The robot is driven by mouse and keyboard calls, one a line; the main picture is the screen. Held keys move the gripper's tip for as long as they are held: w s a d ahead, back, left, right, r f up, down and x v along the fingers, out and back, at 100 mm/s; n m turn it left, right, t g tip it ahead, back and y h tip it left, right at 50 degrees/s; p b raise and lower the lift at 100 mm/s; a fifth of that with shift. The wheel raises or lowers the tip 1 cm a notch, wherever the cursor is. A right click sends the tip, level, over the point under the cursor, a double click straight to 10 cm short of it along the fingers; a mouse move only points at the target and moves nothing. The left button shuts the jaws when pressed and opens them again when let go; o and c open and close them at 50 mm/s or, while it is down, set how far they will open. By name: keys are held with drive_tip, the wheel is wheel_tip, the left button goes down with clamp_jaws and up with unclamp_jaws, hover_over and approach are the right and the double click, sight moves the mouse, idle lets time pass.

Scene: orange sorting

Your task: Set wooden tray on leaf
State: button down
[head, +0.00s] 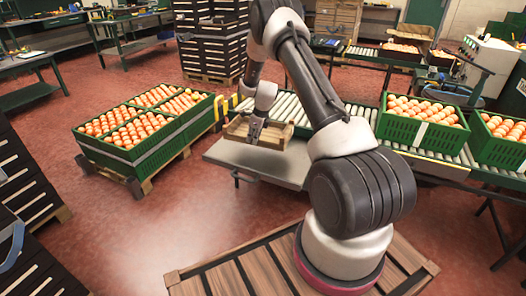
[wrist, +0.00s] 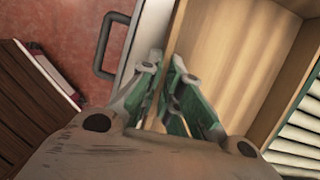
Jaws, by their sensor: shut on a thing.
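The wooden tray (head: 278,135) is a shallow, light-brown box. In the head view it is at the left end of the roller conveyor, over the far part of the grey leaf (head: 262,168). My gripper (head: 255,130) is shut on the tray's near wall. In the wrist view the gripper's green-padded fingers (wrist: 172,98) straddle that wall, and the tray's bare inside (wrist: 225,55) shows to the right. The leaf's pale edge (wrist: 152,30) shows beside the tray. I cannot tell whether the tray touches the leaf or hangs just above it.
Green crates of oranges (head: 420,138) stand on the conveyor (head: 360,112) to the right. More full green crates (head: 150,150) are on a pallet at left. A dark handle (wrist: 103,48) juts from the leaf's edge. The red floor in front of the leaf is clear.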

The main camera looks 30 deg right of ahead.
drive_tip(key=shift+w+d+f+m, duration=0.15)
drive_tip(key=shift+d+f+m, duration=0.1)
drive_tip(key=shift+f+m, duration=0.05)
wheel_tip(320, 180, down, 10)
drive_tip(key=shift+r, duration=0.15)
drive_tip(key=c, duration=1.6)
unclamp_jaws()
